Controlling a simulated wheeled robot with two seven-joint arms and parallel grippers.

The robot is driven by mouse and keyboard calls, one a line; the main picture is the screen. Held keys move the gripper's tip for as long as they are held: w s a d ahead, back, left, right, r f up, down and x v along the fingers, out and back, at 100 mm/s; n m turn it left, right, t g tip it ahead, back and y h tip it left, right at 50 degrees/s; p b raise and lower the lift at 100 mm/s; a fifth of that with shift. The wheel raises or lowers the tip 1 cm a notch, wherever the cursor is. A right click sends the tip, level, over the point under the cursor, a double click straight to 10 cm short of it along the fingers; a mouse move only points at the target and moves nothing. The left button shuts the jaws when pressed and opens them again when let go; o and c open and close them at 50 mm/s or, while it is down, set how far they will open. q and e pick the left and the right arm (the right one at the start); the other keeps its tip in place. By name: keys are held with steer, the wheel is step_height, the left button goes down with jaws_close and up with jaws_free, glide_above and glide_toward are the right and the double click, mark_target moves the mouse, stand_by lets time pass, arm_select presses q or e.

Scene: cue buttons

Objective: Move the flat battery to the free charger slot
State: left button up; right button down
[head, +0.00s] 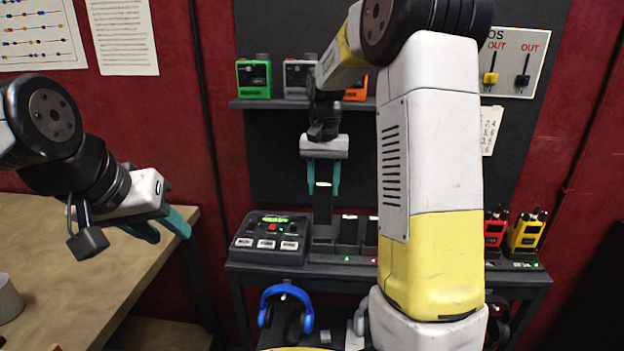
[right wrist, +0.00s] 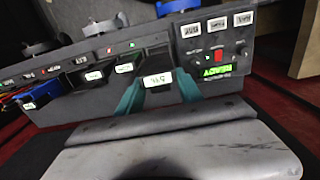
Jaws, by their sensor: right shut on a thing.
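My right gripper (head: 323,190) is shut on a dark battery (head: 323,207), upright above the left end of the charger (head: 322,258). In the right wrist view the battery's lit label (right wrist: 157,79) shows between the teal fingers; its digits are hard to read. The battery stands higher than its neighbours; I cannot tell whether its lower end is clear of the slot. Two other batteries (head: 347,230) (head: 371,231) sit in the charger to its right, with a green light below one. My arm hides the charger's middle. My left gripper (head: 166,229) is open and empty over the table's edge.
A control box (head: 270,239) with a red button and green display stands left of the charger. Blue headphones (head: 286,292) hang below. Red and yellow radios (head: 495,228) (head: 527,231) stand at the right. A wooden table (head: 60,255) is at the left.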

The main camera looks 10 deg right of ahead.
mark_target(323, 213)
steer(key=shift+f, duration=2.3)
steer(key=shift+f, duration=2.2)
stand_by(0.8)
steer(key=c, duration=0.7)
jaws_free()
steer(key=shift+r, duration=0.1)
step_height(323, 213, up, 8)
steer(key=shift+s+f, duration=0.15)
steer(key=s+r+n+t, duration=0.1)
steer(key=s+r+t, duration=0.1)
steer(key=s, duration=0.6)
steer(key=s+a+r+n+t+y, duration=0.1)
steer(key=s+r+t, duration=0.1)
steer(key=s, duration=0.6)
steer(key=s+a+r+n+t+y, duration=0.1)
steer(key=s+r, duration=0.3)
steer(key=s, duration=0.4)
steer(key=shift+a+r+n+t, duration=0.1)
steer(key=shift+r+n+t, duration=0.3)
steer(key=shift+t, duration=0.2)
